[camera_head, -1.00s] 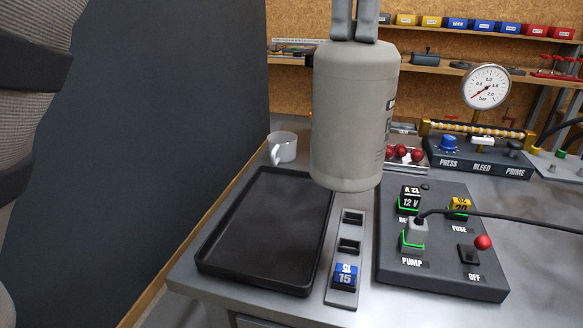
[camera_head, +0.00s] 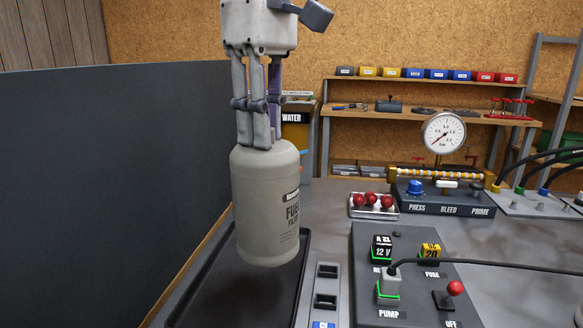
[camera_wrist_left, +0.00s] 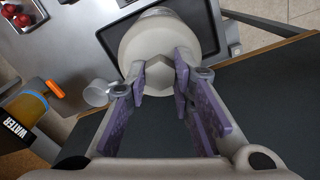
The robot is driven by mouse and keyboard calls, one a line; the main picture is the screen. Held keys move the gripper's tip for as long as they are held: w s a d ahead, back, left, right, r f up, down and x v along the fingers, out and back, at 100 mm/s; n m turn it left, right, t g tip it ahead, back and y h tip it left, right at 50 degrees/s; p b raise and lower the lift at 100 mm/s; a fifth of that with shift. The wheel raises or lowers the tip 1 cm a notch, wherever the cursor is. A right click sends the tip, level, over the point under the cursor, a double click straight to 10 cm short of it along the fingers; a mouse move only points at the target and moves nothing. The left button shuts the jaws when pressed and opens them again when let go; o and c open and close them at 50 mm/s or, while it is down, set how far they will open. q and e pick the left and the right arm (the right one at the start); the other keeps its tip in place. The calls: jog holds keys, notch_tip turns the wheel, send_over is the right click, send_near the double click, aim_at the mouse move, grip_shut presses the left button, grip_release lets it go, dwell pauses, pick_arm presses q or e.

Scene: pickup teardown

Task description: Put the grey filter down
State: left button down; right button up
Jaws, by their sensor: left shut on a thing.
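The grey filter (camera_head: 268,205) is a large grey canister with a fuel label, upright in the head view. My left gripper (camera_head: 259,140) is shut on its top and holds it over the black tray (camera_head: 209,282). The filter hides part of the tray, and I cannot tell how high above it the bottom hangs. In the left wrist view the jaws (camera_wrist_left: 163,82) grip a knob on top of the filter (camera_wrist_left: 135,48), and the tray (camera_wrist_left: 236,30) shows behind it. My right gripper is not in view.
Right of the tray are a fuse strip (camera_head: 327,285) and a control box (camera_head: 362,265) with a pump plug and cable. A red-ball tray (camera_head: 373,209) and a gauge bench (camera_head: 440,205) stand behind. A dark panel (camera_head: 110,190) borders the left. A white mug (camera_wrist_left: 97,93) stands near the tray.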

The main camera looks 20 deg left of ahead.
aim_at(245, 171)
pick_arm(q)
jog(key=a+f, duration=0.3)
jog(key=shift+w+f, duration=0.15)
jog(key=shift+f, duration=0.05)
jog(key=shift+a+f, duration=0.2)
jog(key=shift+f, duration=1.75)
jog(key=c, duration=1.4)
grip_release()
jog(key=r, duration=1.1)
jog(key=shift+w+r, duration=0.1)
jog(key=shift+w, duration=0.1)
jog(key=shift+s+r, duration=0.1)
jog(key=shift+r, duration=0.4)
